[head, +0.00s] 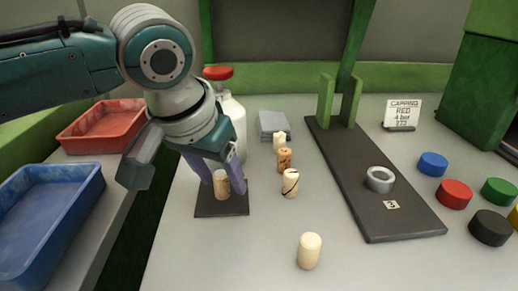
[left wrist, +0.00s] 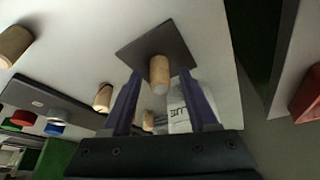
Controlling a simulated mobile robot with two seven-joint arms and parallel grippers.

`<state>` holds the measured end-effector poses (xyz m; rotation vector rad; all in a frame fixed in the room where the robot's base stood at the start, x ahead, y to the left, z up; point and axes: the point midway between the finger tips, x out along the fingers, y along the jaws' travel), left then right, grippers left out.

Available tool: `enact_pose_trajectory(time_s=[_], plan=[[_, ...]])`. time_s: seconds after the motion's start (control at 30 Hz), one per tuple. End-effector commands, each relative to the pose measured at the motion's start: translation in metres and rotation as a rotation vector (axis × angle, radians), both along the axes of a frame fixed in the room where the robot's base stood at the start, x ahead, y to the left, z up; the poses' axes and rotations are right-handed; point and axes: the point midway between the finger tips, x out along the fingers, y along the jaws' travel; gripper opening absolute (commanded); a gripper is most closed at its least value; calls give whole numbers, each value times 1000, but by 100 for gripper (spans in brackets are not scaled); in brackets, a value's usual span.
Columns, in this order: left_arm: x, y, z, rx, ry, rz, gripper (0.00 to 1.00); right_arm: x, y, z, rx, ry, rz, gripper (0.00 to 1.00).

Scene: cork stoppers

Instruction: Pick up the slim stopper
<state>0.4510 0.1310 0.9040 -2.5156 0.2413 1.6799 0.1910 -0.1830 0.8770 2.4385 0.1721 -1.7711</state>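A narrow tan cork stopper (head: 221,186), which looks like the slim one, stands upright on a dark square mat (head: 205,209). My left gripper (head: 223,181) is over the mat, with its two purple fingers open on either side of this stopper. In the left wrist view the stopper (left wrist: 159,72) sits between the fingertips of the gripper (left wrist: 161,78), with a visible gap on each side. The mat (left wrist: 182,45) shows beyond it. My right gripper is in neither view.
Other corks stand to the right: a pale one (head: 309,252) in front, a black-lined one (head: 290,184), a marked one (head: 284,160) and another pale one (head: 279,140). A white bottle (head: 236,120) is behind the gripper. A dark board (head: 400,219) holds a metal ring (head: 380,179).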

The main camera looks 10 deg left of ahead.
Motion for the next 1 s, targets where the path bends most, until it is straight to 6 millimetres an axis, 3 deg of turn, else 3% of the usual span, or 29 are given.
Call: enact_pose_trajectory(time_s=[0.07, 0.5, 1.0], plan=[[0, 0, 0, 0, 0, 0, 49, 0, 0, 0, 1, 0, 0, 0], [0, 0, 0, 0, 0, 0, 0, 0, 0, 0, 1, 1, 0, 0], [0, 0, 3, 0, 0, 1, 0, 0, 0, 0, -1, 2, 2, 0]])
